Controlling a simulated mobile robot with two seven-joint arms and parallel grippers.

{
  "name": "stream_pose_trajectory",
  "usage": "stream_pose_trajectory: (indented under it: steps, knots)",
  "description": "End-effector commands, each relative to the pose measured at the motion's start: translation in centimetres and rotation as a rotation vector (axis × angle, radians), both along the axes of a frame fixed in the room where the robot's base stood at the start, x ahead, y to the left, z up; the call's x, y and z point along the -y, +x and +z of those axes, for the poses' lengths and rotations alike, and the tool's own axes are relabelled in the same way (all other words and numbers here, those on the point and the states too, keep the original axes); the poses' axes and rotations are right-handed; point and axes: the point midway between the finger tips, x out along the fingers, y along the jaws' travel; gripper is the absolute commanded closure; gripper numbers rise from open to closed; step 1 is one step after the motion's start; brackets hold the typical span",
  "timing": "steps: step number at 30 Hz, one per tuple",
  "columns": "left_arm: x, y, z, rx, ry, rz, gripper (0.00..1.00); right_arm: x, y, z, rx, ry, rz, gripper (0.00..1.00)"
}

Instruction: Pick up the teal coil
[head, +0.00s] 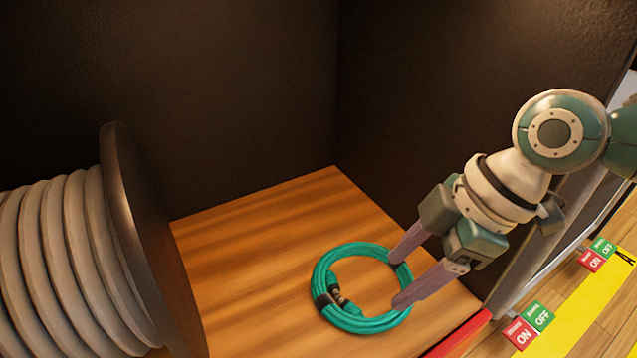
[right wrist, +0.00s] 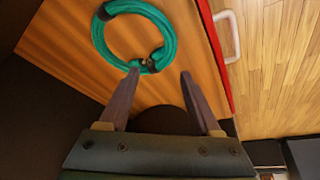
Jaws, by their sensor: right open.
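The teal coil (head: 324,274) lies flat on a wooden surface (head: 245,235) in the head view. It is a ring of cable with dark connectors on its near left side. My right gripper (head: 396,280) comes in from the right, open, with its two fingertips over the coil's right side. In the right wrist view the coil (right wrist: 103,38) lies beyond the fingertips of the gripper (right wrist: 160,73). One fingertip overlaps the coil's edge there; I cannot tell if it touches. Nothing is held. My left gripper is not in view.
A large spool of pale ribbed cable (head: 55,260) stands at the left. Dark walls (head: 240,90) close the back and right. A red edge (head: 462,335) borders the wood at the front right.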

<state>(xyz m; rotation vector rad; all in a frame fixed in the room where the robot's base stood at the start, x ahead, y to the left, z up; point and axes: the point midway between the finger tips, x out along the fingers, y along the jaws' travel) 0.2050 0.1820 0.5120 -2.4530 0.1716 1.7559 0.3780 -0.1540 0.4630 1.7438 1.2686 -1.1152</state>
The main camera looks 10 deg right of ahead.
Motion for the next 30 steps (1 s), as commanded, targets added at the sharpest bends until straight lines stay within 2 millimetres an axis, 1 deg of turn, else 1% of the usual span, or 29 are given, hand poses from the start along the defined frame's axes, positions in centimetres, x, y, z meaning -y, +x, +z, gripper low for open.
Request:
stream_pose_trajectory:
  steps: [1,4,9,14,22,24,30]
  knots:
    - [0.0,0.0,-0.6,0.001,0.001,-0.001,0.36,0.0,0.0,-0.7,-0.001,-0.001,0.000,0.35]
    - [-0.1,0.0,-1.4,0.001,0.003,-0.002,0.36,-0.5,0.2,-1.9,-0.002,0.000,0.001,0.35]
    - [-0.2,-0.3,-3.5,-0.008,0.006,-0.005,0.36,-1.4,0.6,-4.3,-0.001,-0.001,0.001,0.35]
    - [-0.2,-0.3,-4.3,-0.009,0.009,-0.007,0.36,-1.8,0.8,-5.3,0.000,-0.001,0.000,0.35]
    - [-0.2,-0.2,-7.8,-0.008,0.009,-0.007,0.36,-3.1,1.1,-9.1,-0.002,-0.001,0.002,0.35]
    - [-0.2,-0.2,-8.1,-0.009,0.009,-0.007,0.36,-3.3,1.2,-9.5,-0.002,-0.001,0.001,0.35]
    - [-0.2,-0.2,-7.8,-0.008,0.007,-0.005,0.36,-3.4,1.2,-9.2,-0.002,-0.001,-0.001,0.35]
